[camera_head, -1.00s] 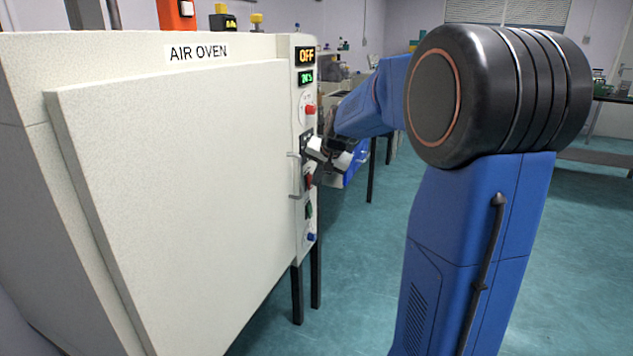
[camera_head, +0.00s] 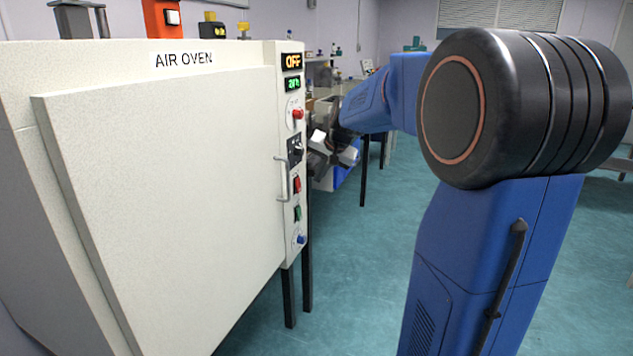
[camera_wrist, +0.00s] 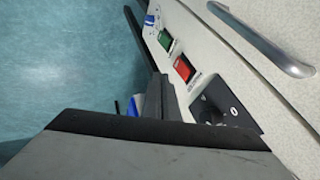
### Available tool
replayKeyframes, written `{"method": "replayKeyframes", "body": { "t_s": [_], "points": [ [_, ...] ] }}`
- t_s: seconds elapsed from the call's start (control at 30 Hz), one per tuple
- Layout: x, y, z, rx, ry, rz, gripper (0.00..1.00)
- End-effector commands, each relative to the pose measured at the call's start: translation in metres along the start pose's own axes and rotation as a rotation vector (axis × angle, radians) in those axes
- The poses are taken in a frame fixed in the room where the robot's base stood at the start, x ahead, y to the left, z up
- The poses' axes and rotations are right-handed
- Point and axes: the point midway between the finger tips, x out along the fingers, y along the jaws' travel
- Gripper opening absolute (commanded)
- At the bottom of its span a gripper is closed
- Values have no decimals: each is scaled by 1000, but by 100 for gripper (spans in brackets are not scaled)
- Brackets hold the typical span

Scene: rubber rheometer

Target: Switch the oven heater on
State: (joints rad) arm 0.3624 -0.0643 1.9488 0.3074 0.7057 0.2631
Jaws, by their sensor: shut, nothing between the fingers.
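The white air oven (camera_head: 170,190) stands at left with its door shut. Its narrow right panel has an amber display (camera_head: 293,62) reading OFF. A green display (camera_head: 292,84) sits below it, then a red knob (camera_head: 298,113), a black dial (camera_head: 296,150), a red switch (camera_head: 297,184), a green switch (camera_head: 297,213) and a blue knob (camera_head: 300,239). In the wrist view the red switch (camera_wrist: 184,68) and green switch (camera_wrist: 165,40) are clear. My gripper (camera_head: 320,155) is shut and empty, just right of the panel near dial height. Its fingers (camera_wrist: 160,95) partly hide the dial's surroundings in the wrist view.
A metal door handle (camera_head: 281,180) stands out left of the switches; it also shows in the wrist view (camera_wrist: 262,40). An orange device and other items stand on the oven top. Benches are behind my arm. Teal floor is open at right.

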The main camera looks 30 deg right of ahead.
Motion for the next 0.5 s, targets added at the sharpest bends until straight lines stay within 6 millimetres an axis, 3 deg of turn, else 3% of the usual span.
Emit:
{"method": "replayKeyframes", "body": {
  "t_s": [0.23,0.5],
  "points": [
    [-40,0,0,0,2,0,0],
    [-58,0,0,0,1,0,0]
  ]
}}
